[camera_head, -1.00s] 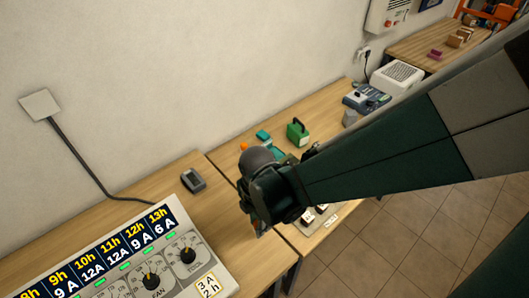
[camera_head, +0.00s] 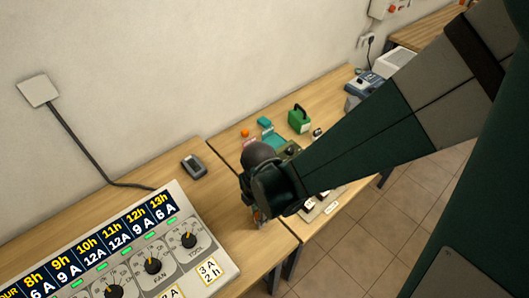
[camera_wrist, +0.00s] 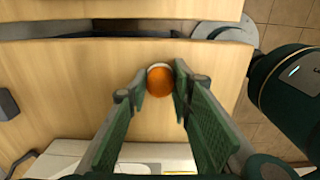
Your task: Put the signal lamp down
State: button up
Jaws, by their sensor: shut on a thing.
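The signal lamp, a small orange dome (camera_wrist: 160,82), sits between the fingertips of my gripper (camera_wrist: 161,86) in the wrist view. The fingers are closed on its sides. Below it in that view is bare wooden table top; I cannot tell whether the lamp touches the wood. In the head view my gripper (camera_head: 258,214) points down over the table near the joint between two benches, right of the control panel. The lamp there is mostly hidden by the gripper, with only a hint of orange showing.
The control panel (camera_head: 212,252) with dials and hour labels stands at the lower left. A dark grey device (camera_head: 194,167) lies behind it. A green case (camera_head: 299,119), a teal item (camera_head: 264,121) and a small orange item (camera_head: 245,132) are on the right bench. Wood around the gripper is clear.

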jog(key=shift+f, duration=0.35)
jog(key=shift+f, duration=0.15)
jog(key=o, duration=0.9)
jog(key=shift+r, duration=0.25)
jog(key=shift+r+p, duration=0.95)
jog(key=shift+r, duration=4.95)
jog(key=shift+d, duration=0.1)
